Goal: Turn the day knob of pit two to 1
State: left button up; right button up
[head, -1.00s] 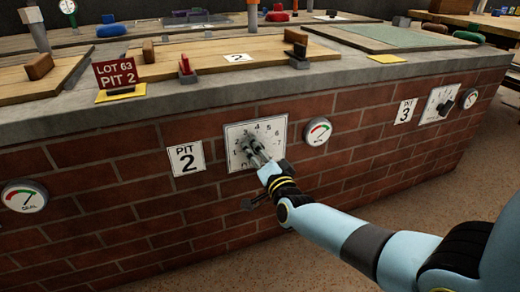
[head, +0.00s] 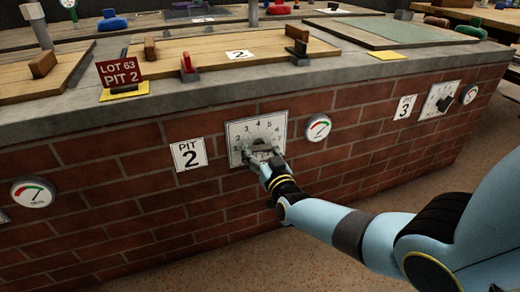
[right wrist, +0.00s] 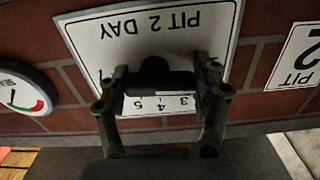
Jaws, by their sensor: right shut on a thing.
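The pit two dial plate (head: 240,133) is a pale square with numbers in an arc, on the brick wall right of the PIT 2 sign (head: 188,154). My right gripper (head: 264,154) is at its lower middle. In the right wrist view, the plate (right wrist: 150,35) appears upside down and reads PIT 2 DAY. There my right gripper (right wrist: 160,85) is shut on the dark day knob (right wrist: 154,78), with one finger at each end of its bar. The number the knob points to is hidden by the gripper. My left gripper is not in view.
A round gauge (head: 318,128) sits on the wall just right of the plate. Pit three's dial (head: 440,99) is farther right. The concrete ledge (head: 180,113) overhangs above, holding a red LOT 63 PIT 2 sign (head: 119,72). The floor before the wall is clear.

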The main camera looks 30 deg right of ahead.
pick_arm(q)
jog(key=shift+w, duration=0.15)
pick_arm(e)
jog(key=shift+f+n, duration=0.15)
jog(key=shift+n, duration=0.15)
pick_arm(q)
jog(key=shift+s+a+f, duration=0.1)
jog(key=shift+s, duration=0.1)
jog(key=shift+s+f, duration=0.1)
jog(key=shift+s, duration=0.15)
pick_arm(e)
jog(key=shift+n, duration=0.3)
jog(key=shift+s, duration=0.1)
jog(key=o, duration=0.9)
jog(key=shift+c, duration=0.2)
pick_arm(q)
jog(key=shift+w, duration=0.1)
pick_arm(e)
jog(key=o, duration=0.3)
